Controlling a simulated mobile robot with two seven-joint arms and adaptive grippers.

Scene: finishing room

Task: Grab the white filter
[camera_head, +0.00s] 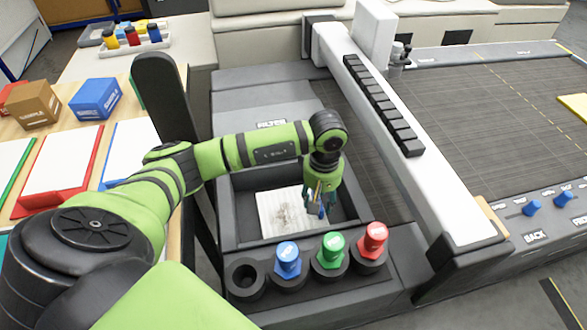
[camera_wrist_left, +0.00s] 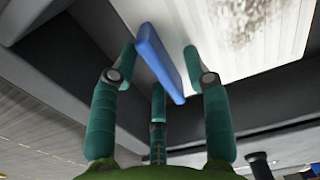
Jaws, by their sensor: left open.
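The white filter (camera_head: 280,210) lies in a dark grey recessed bay (camera_head: 232,208) and has a grey-brown stain on its pleated face. It also shows at the top right of the left wrist view (camera_wrist_left: 250,30). A blue tab (camera_wrist_left: 160,62) stands at the filter's edge; whether it is fixed to the filter cannot be told. My left gripper (camera_head: 320,203) points down over the filter's right side. In the left wrist view its green fingers (camera_wrist_left: 160,68) are open, with the blue tab between them. Contact cannot be told. My right gripper is not in view.
Blue (camera_head: 288,260), green (camera_head: 331,250) and red (camera_head: 373,241) capped bottles stand in front of the bay, beside an empty socket (camera_head: 244,280). A white gantry beam (camera_head: 400,150) rises to the right. A table with boxes (camera_head: 97,98) is at left.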

